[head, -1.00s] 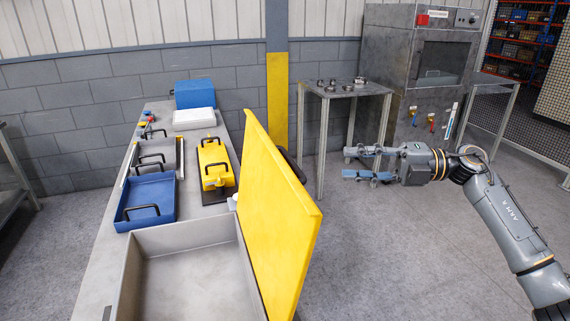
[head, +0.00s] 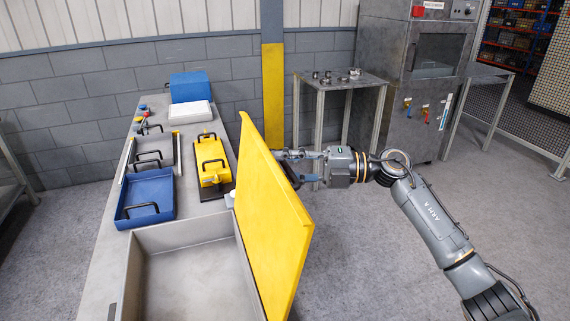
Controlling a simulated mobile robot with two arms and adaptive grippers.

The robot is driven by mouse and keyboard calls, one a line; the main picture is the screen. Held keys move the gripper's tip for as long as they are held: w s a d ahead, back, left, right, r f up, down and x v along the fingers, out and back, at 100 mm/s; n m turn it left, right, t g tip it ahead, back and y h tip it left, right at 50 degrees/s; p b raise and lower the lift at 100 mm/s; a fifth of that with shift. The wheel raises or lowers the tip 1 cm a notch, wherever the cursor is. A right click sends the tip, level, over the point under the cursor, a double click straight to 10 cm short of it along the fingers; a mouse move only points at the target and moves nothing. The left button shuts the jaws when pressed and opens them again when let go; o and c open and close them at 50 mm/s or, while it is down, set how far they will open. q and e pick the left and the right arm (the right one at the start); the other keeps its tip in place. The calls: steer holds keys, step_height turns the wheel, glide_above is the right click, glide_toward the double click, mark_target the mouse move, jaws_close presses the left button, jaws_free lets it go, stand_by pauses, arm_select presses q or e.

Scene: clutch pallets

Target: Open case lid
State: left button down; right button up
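The grey case (head: 190,234) stands open on the bench, and its inside looks empty. Its yellow lid (head: 268,220) stands up steeply along the case's right side, leaning a little outward. A dark handle (head: 291,172) shows in part on the lid's outer face. My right gripper (head: 294,167) is at the lid's outer side, close to the handle. Its fingers look spread apart, one above the other. The lid's edge hides part of the fingertips, so I cannot tell whether they touch the handle. My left gripper is not in view.
On the bench stand a blue tray (head: 148,196), a yellow box with a handle (head: 210,160), a white box (head: 191,112) and a blue box (head: 190,86). A metal table (head: 338,80) with small parts stands behind my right arm. The floor at right is clear.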

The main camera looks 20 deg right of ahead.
mark_target(264, 163)
jaws_close()
steer(key=shift+a+r+p, duration=0.1)
steer(key=shift+r+p, duration=0.1)
steer(key=shift+p, duration=0.15)
steer(key=shift+g+h, duration=0.3)
steer(key=shift+h, duration=0.1)
steer(key=a+p, duration=0.2)
steer(key=a+r+p, duration=0.1)
steer(key=a, duration=0.1)
steer(key=shift+s+r+p, duration=0.1)
steer(key=shift+p, duration=0.25)
steer(key=shift+a, duration=0.45)
